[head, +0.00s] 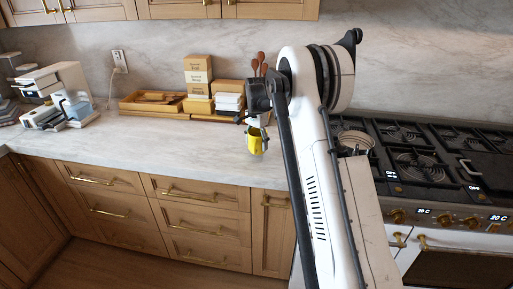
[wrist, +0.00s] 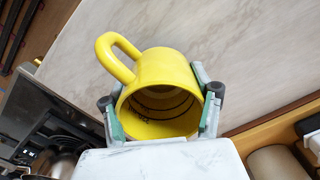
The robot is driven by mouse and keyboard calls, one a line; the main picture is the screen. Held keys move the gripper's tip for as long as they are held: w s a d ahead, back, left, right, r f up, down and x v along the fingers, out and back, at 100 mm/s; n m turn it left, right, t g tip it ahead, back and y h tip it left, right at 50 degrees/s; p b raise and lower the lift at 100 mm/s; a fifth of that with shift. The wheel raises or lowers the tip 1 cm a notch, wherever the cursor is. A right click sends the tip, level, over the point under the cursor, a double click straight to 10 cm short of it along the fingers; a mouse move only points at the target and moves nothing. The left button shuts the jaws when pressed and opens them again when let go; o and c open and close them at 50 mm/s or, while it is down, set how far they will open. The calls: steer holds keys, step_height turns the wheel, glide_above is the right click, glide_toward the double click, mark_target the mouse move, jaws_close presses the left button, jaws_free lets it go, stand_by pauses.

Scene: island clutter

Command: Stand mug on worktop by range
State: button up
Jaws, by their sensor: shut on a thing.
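A yellow mug (head: 256,144) is in my gripper (head: 257,122), over the right part of the pale stone worktop (head: 175,150), to the left of the range (head: 430,160). In the wrist view the mug (wrist: 166,68) sits between the two fingers of my gripper (wrist: 160,108), which are shut on its sides. Its open mouth faces the camera and its looped handle points to the upper left. Bare worktop (wrist: 240,50) shows behind it. I cannot tell whether the mug touches the worktop. My arm hides part of the range's left side.
Wooden trays (head: 150,101) and stacked boxes (head: 198,80) stand along the back wall. Wooden utensils (head: 257,64) stand behind my gripper. A white appliance (head: 60,85) is at the far left. A pot (head: 355,141) sits on the range. The worktop's front middle is clear.

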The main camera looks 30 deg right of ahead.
steer(key=shift+f, duration=1.3)
steer(key=shift+f, duration=0.25)
steer(key=o, duration=1.4)
steer(key=shift+r, duration=0.1)
